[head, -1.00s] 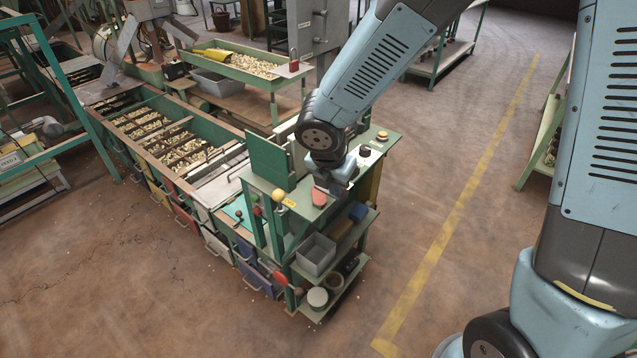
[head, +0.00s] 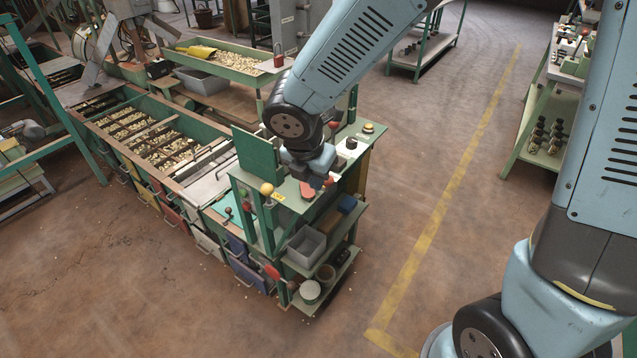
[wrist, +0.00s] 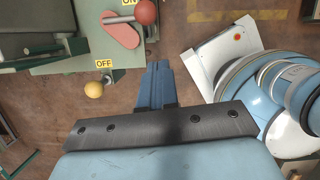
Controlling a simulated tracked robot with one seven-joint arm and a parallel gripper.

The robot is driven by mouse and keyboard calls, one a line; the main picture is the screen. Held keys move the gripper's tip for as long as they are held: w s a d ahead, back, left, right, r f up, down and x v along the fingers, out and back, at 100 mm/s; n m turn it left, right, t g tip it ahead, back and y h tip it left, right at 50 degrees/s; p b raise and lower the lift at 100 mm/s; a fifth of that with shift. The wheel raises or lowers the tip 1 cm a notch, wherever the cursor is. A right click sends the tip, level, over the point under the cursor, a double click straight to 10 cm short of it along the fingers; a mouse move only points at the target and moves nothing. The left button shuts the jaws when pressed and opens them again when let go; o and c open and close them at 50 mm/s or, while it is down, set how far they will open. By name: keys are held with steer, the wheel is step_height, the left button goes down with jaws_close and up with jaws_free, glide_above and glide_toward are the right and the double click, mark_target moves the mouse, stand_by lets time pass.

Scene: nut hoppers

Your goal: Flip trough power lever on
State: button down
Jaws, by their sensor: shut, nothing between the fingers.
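The trough power lever shows in the wrist view as a grey rod (wrist: 119,19) with a red ball knob (wrist: 146,12) over a red teardrop plate (wrist: 122,36). The rod points right there, the knob beside the ON label (wrist: 128,2); the OFF label (wrist: 103,63) lies lower left. In the head view the red plate (head: 307,190) is on the green bench top, partly behind my gripper (head: 322,181). My gripper also shows in the wrist view (wrist: 158,66), its blue fingers shut and empty, just below the knob and apart from it in the picture.
A yellow ball knob (head: 266,188) stands at the bench's front left corner. A green upright panel (head: 258,152) is behind it. A grey bin (head: 306,243) sits on the shelf below. Small round controls (head: 351,143) are at the back right. Open floor lies right of the bench.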

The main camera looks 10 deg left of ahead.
steer(key=v, duration=0.7)
stand_by(0.4)
steer(key=w+d+r+m, duration=0.1)
steer(key=d+r+m, duration=0.3)
steer(key=d+m, duration=0.35)
steer(key=w+d+r+m, duration=0.1)
steer(key=d+r+m, duration=0.3)
steer(key=d+m, duration=0.4)
steer(key=s+d+r+m+t, duration=0.1)
steer(key=s+d+r+m, duration=0.2)
steer(key=d+m, duration=0.4)
steer(key=s+d+r+m+t+y, duration=0.1)
steer(key=s+d+r+m, duration=0.2)
steer(key=s+d+m, duration=0.2)
steer(key=shift+d+m, duration=1.75)
steer(key=shift+m, duration=0.2)
